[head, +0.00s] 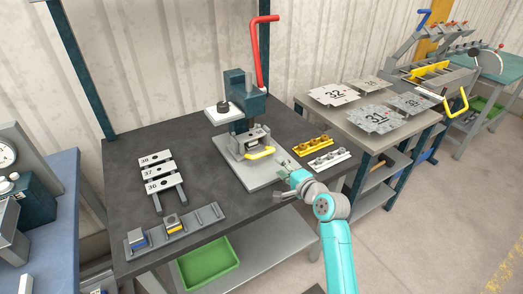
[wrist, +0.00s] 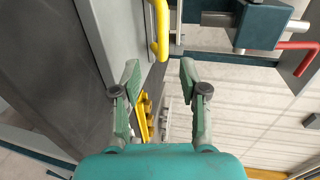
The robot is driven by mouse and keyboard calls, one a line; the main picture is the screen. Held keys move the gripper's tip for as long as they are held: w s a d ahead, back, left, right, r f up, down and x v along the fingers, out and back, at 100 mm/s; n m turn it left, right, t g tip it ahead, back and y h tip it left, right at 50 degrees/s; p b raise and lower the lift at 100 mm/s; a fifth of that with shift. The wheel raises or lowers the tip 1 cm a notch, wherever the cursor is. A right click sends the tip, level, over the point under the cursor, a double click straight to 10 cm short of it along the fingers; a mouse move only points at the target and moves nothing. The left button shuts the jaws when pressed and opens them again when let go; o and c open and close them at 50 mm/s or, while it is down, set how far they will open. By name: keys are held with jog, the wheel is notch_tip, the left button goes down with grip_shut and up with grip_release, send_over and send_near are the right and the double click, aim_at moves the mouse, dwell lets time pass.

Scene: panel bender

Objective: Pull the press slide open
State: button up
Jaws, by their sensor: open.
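The teal press (head: 238,88) with its raised red lever (head: 262,50) stands on a light grey base plate (head: 240,172) on the dark table. The press slide (head: 251,142) sits low at the front of the press, with a yellow bar handle (head: 260,153). My gripper (head: 283,168) is just right of and in front of the handle. In the wrist view my gripper (wrist: 160,72) is open and empty, and the yellow handle (wrist: 159,30) lies ahead of the gap between the fingertips, apart from them. How far the slide is in cannot be told.
A yellow rack (head: 313,144) and a pale rack (head: 329,158) lie right of the base plate, close to my arm. Numbered plates (head: 157,172) and a grey rail with blocks (head: 172,232) are on the left. The table between them is clear.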

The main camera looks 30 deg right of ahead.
aim_at(266, 154)
jog(key=shift+w+d+r, duration=0.1)
jog(key=shift+w, duration=0.6)
jog(key=x, duration=1)
jog(key=shift+w, duration=0.1)
jog(key=shift+c, duration=0.2)
grip_shut()
